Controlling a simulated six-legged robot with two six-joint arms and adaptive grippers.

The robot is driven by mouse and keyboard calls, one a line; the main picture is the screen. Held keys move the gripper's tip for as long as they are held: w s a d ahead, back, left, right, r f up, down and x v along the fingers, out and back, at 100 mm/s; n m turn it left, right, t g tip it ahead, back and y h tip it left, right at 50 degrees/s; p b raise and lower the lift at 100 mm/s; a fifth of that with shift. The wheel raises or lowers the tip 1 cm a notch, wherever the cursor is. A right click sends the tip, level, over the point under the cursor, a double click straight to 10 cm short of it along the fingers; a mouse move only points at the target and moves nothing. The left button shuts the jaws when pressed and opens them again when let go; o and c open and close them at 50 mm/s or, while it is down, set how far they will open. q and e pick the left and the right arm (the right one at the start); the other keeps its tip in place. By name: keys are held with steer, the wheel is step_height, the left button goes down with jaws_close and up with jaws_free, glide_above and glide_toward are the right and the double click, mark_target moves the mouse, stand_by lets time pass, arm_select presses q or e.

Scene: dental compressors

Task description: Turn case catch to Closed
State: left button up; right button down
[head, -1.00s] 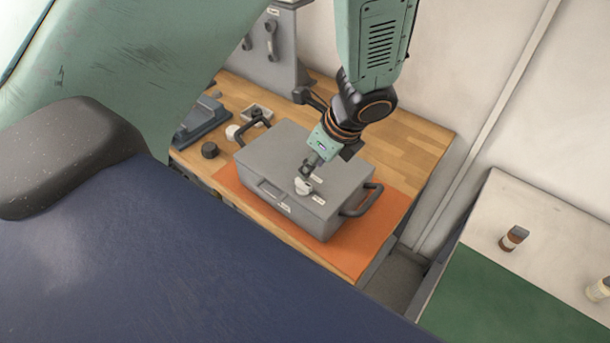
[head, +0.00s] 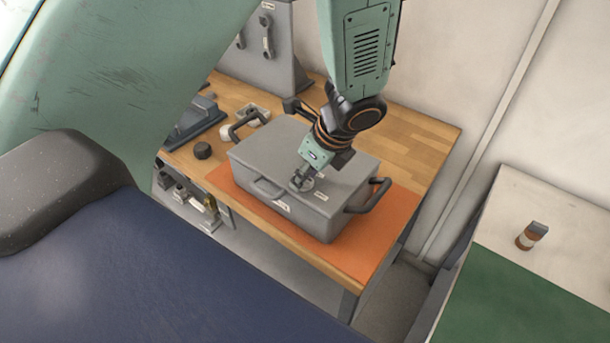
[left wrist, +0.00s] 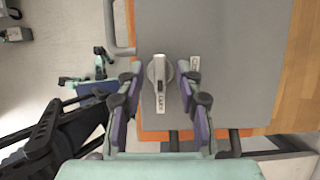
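The grey case (head: 262,152) lies flat on an orange mat. Its catch is a pale round knob with a lever (left wrist: 159,85) on the lid, also in the head view (head: 302,186), partly covered by my gripper. In the left wrist view the lever points toward the bottom of the picture. A small label (left wrist: 195,63) sits to its right; its wording is too small to read. My left gripper (left wrist: 160,76) is open, with one finger on each side of the knob and small gaps showing. It also shows in the head view (head: 301,178).
The case has dark side handles (head: 368,196). A black round piece (head: 202,151), a blue-grey device (head: 194,120) and a small tray (head: 258,113) stand left on the wooden bench (head: 428,142). A brown-banded bottle (head: 531,235) stands on the right-hand table.

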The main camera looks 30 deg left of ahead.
arm_select(q)
steer(key=shift+w+a+f, duration=0.1)
steer(key=shift+w+a, duration=0.05)
steer(key=shift+a, duration=0.05)
steer(key=shift+s+d+r, duration=0.2)
steer(key=shift+s+d, duration=0.05)
steer(key=c, duration=0.5)
jaws_close()
steer(key=shift+w, duration=0.1)
